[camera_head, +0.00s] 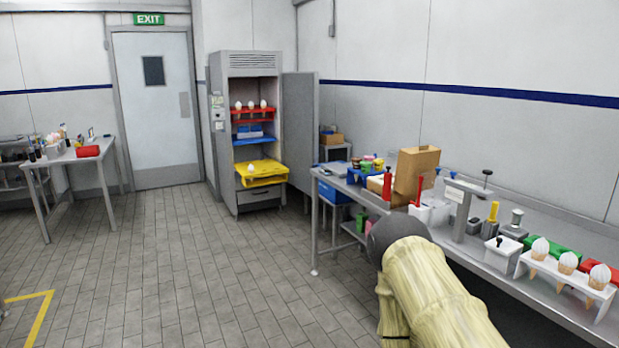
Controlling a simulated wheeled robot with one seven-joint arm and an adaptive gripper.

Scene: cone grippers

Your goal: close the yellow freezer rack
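The yellow freezer rack (263,180) is the lowest of three coloured racks in the grey freezer cabinet (228,140). It sticks out past the front of the cabinet, pulled out. One white-topped cone (250,168) stands on it at the left. The red rack (254,120) at the top bears three cones, and the blue rack (252,141) in the middle bears blue items; both sit inside the cabinet. The freezer door (299,130) is open to the right. My arm shows at the lower right, far from the rack; my gripper is not in view.
A long steel bench (326,188) runs along the right wall, with a cardboard box (415,170), tubs, dispensers and a white cone holder (570,281). Another table (58,160) stands at the left. The tiled floor before the freezer is clear.

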